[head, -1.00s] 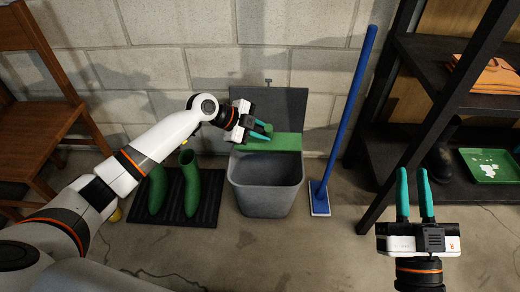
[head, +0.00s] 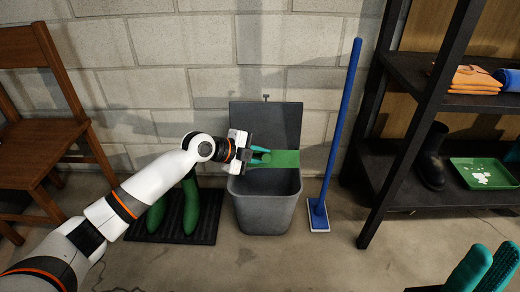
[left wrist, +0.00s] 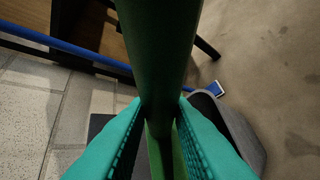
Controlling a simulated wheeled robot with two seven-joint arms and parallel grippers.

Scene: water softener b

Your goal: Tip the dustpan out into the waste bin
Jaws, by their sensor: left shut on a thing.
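My left gripper (head: 262,156) is shut on the handle of the green dustpan (head: 285,158). In the left wrist view the dark green handle (left wrist: 158,60) runs between the teal fingers (left wrist: 160,130). The dustpan is over the back of the grey waste bin (head: 264,210), in front of its raised lid (head: 265,118). I cannot make out any load on the dustpan. The bin's rim also shows in the left wrist view (left wrist: 235,130). My right gripper (head: 486,268) is at the bottom right, partly cut off, with its fingers apart and nothing seen between them.
A blue-handled mop (head: 336,140) leans right of the bin. A dark shelf (head: 415,150) holds a boot (head: 432,160) and a green tray (head: 460,164) with white bits. Green boots (head: 190,205) stand on a black mat (head: 170,230) at left. A wooden chair (head: 35,150) is farther left.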

